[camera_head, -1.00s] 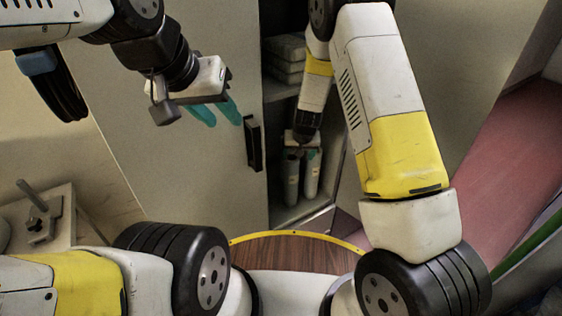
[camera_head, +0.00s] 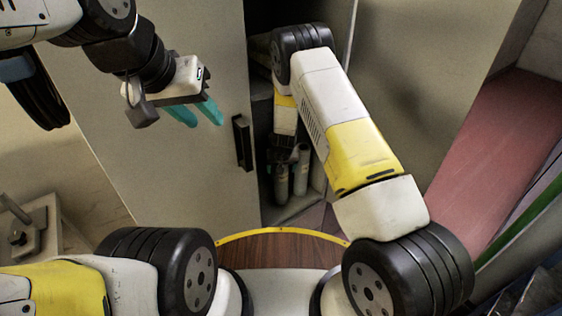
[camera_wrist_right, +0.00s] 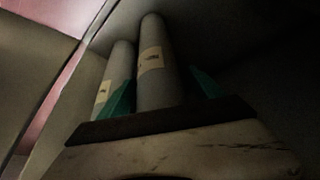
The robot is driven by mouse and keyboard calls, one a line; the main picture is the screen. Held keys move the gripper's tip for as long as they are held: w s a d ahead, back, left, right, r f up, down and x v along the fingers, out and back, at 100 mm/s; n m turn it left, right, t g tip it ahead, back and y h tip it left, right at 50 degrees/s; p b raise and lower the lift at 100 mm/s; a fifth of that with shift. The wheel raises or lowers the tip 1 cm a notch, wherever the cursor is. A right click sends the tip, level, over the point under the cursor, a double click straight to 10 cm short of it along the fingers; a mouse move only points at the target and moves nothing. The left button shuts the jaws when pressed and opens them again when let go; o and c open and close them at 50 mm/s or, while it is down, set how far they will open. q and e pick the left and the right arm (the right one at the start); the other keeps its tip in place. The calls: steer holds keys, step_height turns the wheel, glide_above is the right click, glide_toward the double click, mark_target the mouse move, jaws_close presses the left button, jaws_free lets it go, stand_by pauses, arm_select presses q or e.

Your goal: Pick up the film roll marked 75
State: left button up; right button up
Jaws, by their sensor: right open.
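Two grey film rolls stand upright side by side in the open cabinet, a left one (camera_head: 281,186) and a right one (camera_head: 300,173) in the head view. In the right wrist view, one roll (camera_wrist_right: 156,65) rises between the teal fingers of my right gripper (camera_wrist_right: 163,95), and the other roll (camera_wrist_right: 117,72) stands just outside the left finger. Both have pale labels whose marks I cannot read. My right gripper is open, with its fingers around the one roll; its fingers are mostly hidden in the head view. My left gripper (camera_head: 196,112) is open and empty before the cabinet door.
The cabinet door (camera_head: 190,60) with a dark handle (camera_head: 242,143) is on the left of the opening. The cabinet's side walls closely flank my right arm. A reddish surface (camera_head: 490,160) lies to the right, and a grey metal fixture (camera_head: 30,225) stands at the lower left.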

steer(key=shift+c, duration=0.5)
jaws_close()
steer(key=shift+r, duration=0.2)
